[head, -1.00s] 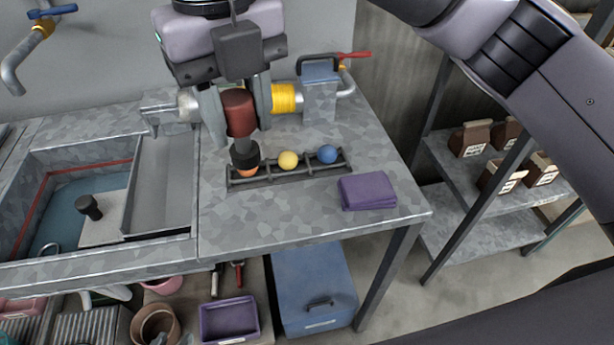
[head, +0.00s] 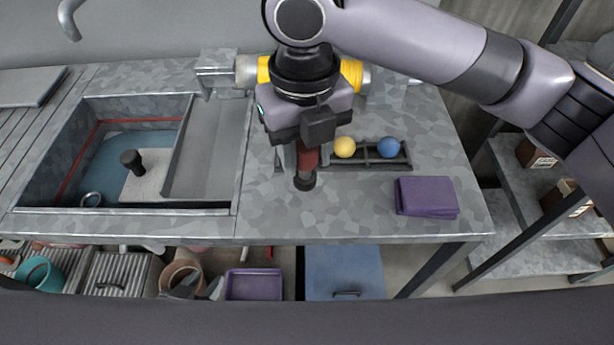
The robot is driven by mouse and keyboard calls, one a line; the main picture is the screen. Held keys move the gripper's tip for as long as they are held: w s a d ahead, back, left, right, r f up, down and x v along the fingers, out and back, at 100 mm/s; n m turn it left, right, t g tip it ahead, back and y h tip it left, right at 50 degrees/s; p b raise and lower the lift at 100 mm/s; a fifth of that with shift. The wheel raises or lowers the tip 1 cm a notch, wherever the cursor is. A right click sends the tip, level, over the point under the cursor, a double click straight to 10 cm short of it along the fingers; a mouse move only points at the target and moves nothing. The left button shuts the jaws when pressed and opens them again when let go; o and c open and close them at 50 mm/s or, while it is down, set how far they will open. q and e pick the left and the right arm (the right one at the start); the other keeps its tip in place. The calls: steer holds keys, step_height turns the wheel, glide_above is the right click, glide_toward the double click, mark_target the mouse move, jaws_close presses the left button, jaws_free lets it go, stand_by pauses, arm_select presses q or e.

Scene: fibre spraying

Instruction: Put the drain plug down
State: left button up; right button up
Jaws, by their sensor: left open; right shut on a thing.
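My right gripper (head: 308,160) comes in from the upper right and points down over the worktop. It is shut on a dark red cylinder with a black lower end, which appears to be the drain plug (head: 306,181). The plug is upright, with its black end just in front of the rack's left part; whether it touches the worktop I cannot tell. The gripper body hides its top. My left gripper is not in view.
The rack (head: 370,163) holds a yellow ball (head: 345,147) and a blue ball (head: 389,147). A folded purple cloth (head: 426,196) lies to the right. The sink (head: 243,190) at left contains a black upright post (head: 132,161). The front worktop is clear.

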mark_target(306, 176)
steer(key=shift+f, duration=3)
steer(key=o, duration=1.1)
steer(key=shift+f, duration=0.15)
steer(key=shift+c, duration=0.2)
step_height(306, 176, up, 12)
steer(key=shift+r, duration=0.2)
